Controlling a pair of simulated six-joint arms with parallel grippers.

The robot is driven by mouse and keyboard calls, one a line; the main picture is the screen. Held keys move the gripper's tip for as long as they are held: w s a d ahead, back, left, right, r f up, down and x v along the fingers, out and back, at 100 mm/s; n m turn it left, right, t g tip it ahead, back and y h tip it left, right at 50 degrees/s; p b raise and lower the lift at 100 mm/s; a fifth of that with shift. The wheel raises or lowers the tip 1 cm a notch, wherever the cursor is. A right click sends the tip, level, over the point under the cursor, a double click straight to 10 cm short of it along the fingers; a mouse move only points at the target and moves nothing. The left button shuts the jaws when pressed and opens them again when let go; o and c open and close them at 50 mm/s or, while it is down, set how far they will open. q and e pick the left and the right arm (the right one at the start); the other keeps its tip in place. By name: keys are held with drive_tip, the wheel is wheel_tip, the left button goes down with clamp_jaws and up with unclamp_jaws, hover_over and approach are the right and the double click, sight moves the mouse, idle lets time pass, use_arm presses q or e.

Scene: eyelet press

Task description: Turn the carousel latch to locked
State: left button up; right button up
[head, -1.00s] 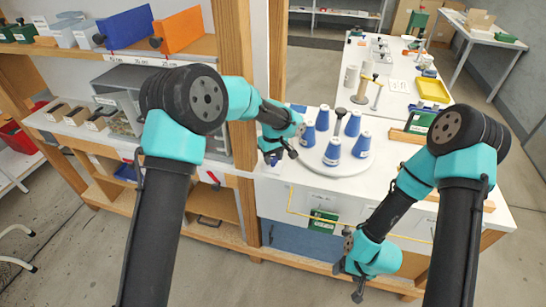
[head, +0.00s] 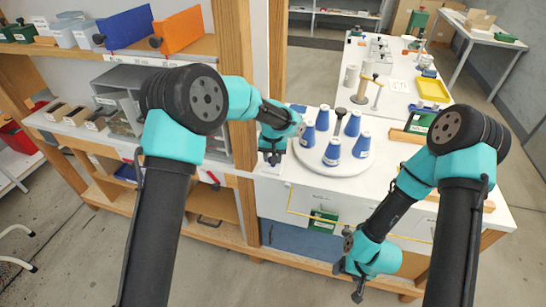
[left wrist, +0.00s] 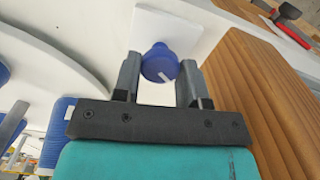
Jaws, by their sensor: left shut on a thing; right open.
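The carousel (head: 312,166) is a white round disc on the bench, carrying several blue cones and a dark-topped post in the middle. The latch is a blue knob (left wrist: 160,62) with a white mark, on a white square plate (left wrist: 172,30) beside the disc. My left gripper (head: 272,160) is at the carousel's left side. In the left wrist view its two fingers (left wrist: 160,80) stand on either side of the knob, shut on it. In the head view the gripper hides the knob. My right gripper (head: 347,281) is open and empty, low in front of the bench.
A wooden post (left wrist: 250,90) stands close to the right of my left gripper in the left wrist view. A red-handled tool (left wrist: 289,14) lies beyond it. A green box (head: 420,120) sits right of the carousel. The floor in front is clear.

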use_arm(q)
drive_tip(key=m, duration=0.5)
drive_tip(key=shift+m, duration=0.3)
drive_tip(key=m, duration=0.5)
drive_tip(key=o, duration=0.9)
wheel_tip(320, 180, up, 17)
drive_tip(key=shift+r, duration=0.2)
idle(0.5)
